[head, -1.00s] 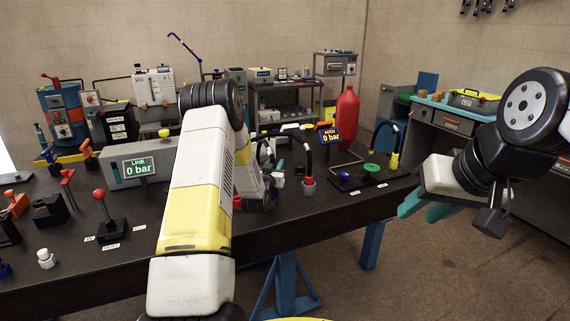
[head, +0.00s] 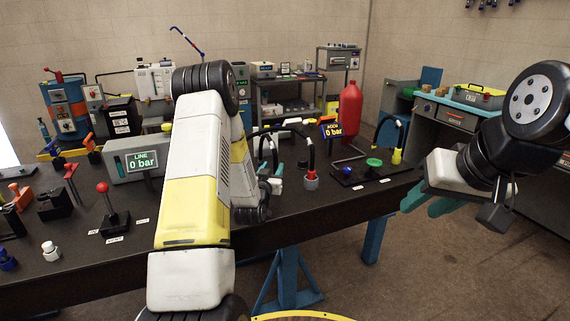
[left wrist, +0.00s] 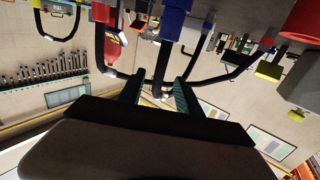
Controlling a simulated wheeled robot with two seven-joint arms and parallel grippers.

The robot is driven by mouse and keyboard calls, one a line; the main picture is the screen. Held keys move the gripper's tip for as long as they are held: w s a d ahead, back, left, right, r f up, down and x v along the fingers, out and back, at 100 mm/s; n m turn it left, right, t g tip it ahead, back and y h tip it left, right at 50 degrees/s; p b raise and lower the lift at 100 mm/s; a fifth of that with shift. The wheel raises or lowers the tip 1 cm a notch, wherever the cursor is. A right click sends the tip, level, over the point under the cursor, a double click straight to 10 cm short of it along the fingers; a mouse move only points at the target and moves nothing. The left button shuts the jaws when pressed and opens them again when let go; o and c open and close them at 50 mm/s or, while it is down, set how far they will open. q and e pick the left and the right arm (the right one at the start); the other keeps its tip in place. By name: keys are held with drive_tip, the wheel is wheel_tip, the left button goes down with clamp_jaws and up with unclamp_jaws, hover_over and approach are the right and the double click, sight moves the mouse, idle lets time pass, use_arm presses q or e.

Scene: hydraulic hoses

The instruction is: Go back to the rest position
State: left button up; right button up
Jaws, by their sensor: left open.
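My left gripper (head: 269,178) is over the dark bench (head: 140,262), partly hidden behind my own white and yellow arm. In the left wrist view its two teal fingers (left wrist: 160,95) are apart. A black hose with a blue collar (left wrist: 171,22) shows beyond and between them; I cannot tell whether it touches. In the head view a black arched hose (head: 309,148) stands just right of the left gripper. My right gripper (head: 428,203) hangs past the bench's right end, its teal fingers apart and empty.
A grey LINE 0 bar box (head: 141,164) and a red-knobbed lever (head: 104,190) stand on the left. A red bottle (head: 350,108), an ACCU 0 bar display (head: 331,128) and another black hose with a yellow end (head: 397,156) stand at the right.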

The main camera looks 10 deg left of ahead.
use_arm(q)
drive_tip(key=s+d+r+g, duration=0.2)
drive_tip(key=s+r+g, duration=0.1)
drive_tip(key=s+r, duration=0.4)
drive_tip(key=s+d+r+g, duration=0.2)
drive_tip(key=s+r+g, duration=0.15)
drive_tip(key=r, duration=0.55)
drive_tip(key=s+d+r+g+h, duration=0.1)
drive_tip(key=s+d+g, duration=0.1)
drive_tip(key=s, duration=1.2)
drive_tip(key=s+d+r+g+h, duration=0.1)
drive_tip(key=s+d+g, duration=0.1)
drive_tip(key=s, duration=1.2)
drive_tip(key=shift+s+r+m+g, duration=0.15)
drive_tip(key=shift+s+m+g, duration=0.2)
drive_tip(key=shift+g, duration=0.3)
